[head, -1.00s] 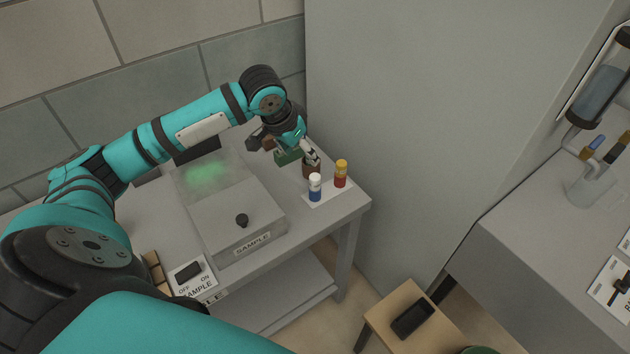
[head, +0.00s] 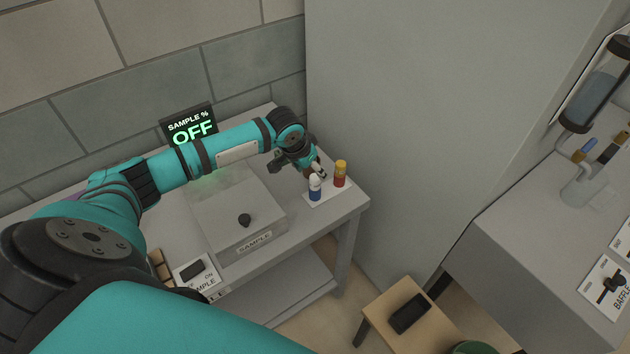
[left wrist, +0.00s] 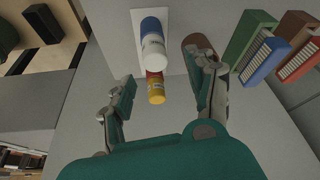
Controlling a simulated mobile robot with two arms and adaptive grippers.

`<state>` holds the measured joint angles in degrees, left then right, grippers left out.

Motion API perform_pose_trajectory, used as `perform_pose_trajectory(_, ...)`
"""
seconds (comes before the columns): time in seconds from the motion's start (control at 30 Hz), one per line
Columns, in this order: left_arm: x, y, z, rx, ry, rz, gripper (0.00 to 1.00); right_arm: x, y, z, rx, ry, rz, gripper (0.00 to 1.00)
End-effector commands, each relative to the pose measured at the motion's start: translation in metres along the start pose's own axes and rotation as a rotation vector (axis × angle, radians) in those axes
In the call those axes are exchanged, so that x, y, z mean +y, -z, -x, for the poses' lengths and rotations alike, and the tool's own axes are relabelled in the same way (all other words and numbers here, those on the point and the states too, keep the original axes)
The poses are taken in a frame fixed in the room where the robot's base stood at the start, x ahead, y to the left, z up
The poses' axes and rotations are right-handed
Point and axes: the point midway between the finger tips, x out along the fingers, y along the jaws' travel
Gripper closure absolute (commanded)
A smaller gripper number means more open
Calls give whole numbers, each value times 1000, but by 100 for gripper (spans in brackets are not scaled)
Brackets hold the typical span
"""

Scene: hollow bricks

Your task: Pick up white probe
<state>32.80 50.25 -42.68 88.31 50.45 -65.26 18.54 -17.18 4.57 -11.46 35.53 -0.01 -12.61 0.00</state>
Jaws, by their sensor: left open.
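The white-topped probe (head: 315,187) has a blue body and stands upright on a white card on the bench. In the left wrist view the same probe (left wrist: 152,42) shows its white top, ahead of the gap between my fingers. My left gripper (head: 303,168) is just left of and above it in the head view. In the left wrist view the gripper (left wrist: 158,92) is open, with nothing held. A red probe with a yellow top (head: 340,173) stands beside it; its top also shows between the fingers in the left wrist view. My right gripper is not in view.
A brown round piece (left wrist: 196,44) is close to the right finger. Green, blue and red boxes (left wrist: 250,45) lie further right. A grey SAMPLE box (head: 237,215) with a black knob fills the bench's middle. A tall grey panel (head: 430,120) stands right of the bench.

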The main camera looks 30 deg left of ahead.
Motion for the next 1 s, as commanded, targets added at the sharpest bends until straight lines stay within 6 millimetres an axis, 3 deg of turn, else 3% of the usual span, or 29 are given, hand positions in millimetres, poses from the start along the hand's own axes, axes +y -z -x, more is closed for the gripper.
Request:
perform_pose_trajectory(0.13,5,-4,-20,-5,-2,0,43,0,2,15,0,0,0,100)
perform_pose_trajectory(0.3,4,-4,-40,-2,-1,0,43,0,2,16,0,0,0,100)
perform_pose_trajectory(0.57,4,-5,-44,-2,0,-1,43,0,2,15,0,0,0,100)
perform_pose_trajectory(1.0,4,-5,-43,-2,-1,-1,100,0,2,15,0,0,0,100)
